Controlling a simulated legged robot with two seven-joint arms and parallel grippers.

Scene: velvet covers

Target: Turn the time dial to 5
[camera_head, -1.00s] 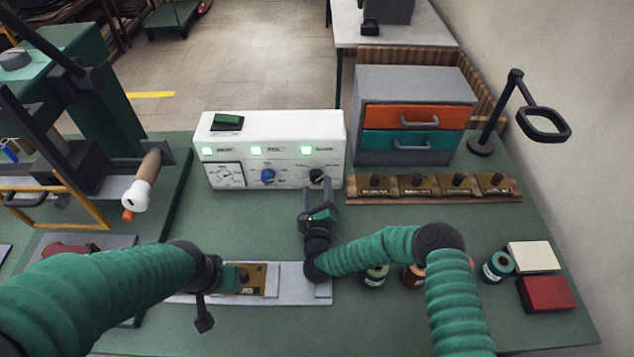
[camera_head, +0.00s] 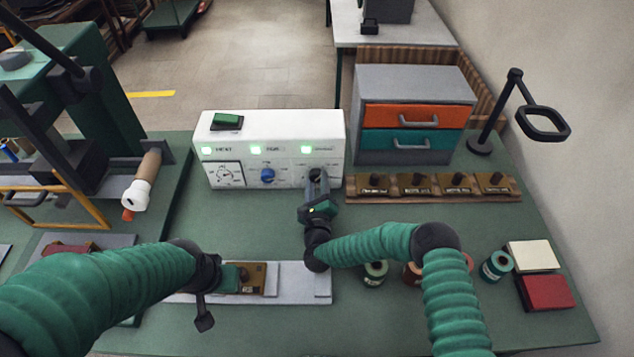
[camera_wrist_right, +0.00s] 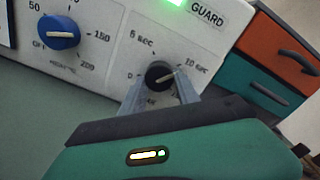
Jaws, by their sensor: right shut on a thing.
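The white control box (camera_head: 270,140) stands at the back middle of the bench. The time dial is the black knob at its right; in the right wrist view the knob (camera_wrist_right: 158,74) has a pale pointer line slanting up right, towards the "10 sec" mark. Marks for 0 and what looks like 5 sec are at its left and upper left. My right gripper (camera_head: 317,180) has its fingers on both sides of the knob and is shut on it; the fingers also show in the right wrist view (camera_wrist_right: 160,92). My left gripper (camera_head: 230,279) is low beside a brass-coloured block; its jaws are unclear.
A green switch (camera_head: 227,121) is on top. A drawer cabinet (camera_head: 415,85) and a wooden stamp rack (camera_head: 410,198) stand to the right. Thread spools (camera_head: 496,266) lie near my right arm.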

